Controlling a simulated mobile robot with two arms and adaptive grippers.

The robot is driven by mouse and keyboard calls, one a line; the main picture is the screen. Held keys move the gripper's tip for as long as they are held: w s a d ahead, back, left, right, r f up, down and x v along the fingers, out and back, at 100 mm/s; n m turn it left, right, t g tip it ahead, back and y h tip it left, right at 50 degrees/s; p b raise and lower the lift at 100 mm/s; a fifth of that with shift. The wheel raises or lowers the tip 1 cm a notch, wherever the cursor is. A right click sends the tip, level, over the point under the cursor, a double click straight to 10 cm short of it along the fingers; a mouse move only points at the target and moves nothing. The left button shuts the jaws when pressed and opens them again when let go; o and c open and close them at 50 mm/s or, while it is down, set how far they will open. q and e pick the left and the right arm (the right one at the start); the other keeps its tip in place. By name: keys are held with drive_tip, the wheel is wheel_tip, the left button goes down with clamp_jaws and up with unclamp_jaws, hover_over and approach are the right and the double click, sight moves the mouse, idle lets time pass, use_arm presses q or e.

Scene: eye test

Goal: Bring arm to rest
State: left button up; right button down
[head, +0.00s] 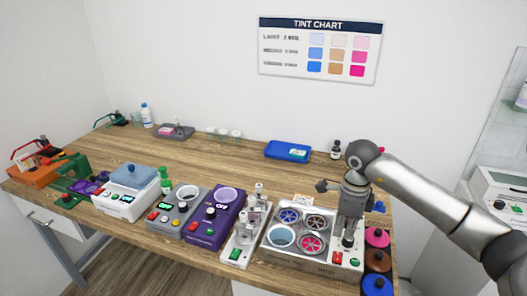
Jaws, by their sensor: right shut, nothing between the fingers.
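My right arm comes in from the right edge of the head view. Its gripper (348,234) points down over the right part of a white machine (345,262). The fingers are shut and hold nothing. The fingertips are close to the machine's top by a dark knob; I cannot tell whether they touch it. The gripper hides part of the table behind it. My left arm and gripper are not in view.
The machine has several round wells. Left of it stand a white stand (238,247), a purple device (210,232) and a grey device (172,222). Coloured discs (377,238) line the table's right end. A blue tray (275,150) lies behind. The table's back middle is mostly clear.

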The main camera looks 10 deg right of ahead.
drive_tip(key=s+a+r+t+y, duration=0.15)
drive_tip(key=a+y, duration=0.85)
drive_tip(key=a, duration=1.5)
drive_tip(key=a+r+m+t+y, duration=0.6)
drive_tip(key=r+m+t+y, duration=0.3)
drive_tip(key=r, duration=0.4)
drive_tip(key=w+d+m+t+h, duration=0.3)
drive_tip(key=d+m+t+h, duration=0.7)
drive_tip(key=m, duration=0.9)
drive_tip(key=s+d+f+m+g+h, duration=0.3)
drive_tip(key=d+f+m+h, duration=0.15)
drive_tip(key=f+m, duration=0.2)
drive_tip(key=s+d+f+m+g+h, duration=0.25)
drive_tip(key=d+f+m+h, duration=0.2)
drive_tip(key=f, duration=0.35)
drive_tip(key=s+f+m+g, duration=0.3)
drive_tip(key=s+f+g, duration=0.35)
drive_tip(key=s, duration=0.45)
drive_tip(key=s+f+m+g, duration=0.45)
drive_tip(key=s+f, duration=0.35)
drive_tip(key=s, duration=0.4)
wheel_tip(320, 180, down, 27)
drive_tip(key=n+g+b, duration=0.1)
drive_tip(key=g+b, duration=0.1)
drive_tip(key=s+d+f+g+b, duration=0.1)
drive_tip(key=s+d+f, duration=0.2)
drive_tip(key=s+f, duration=1.4)
drive_tip(key=shift+f, duration=0.6)
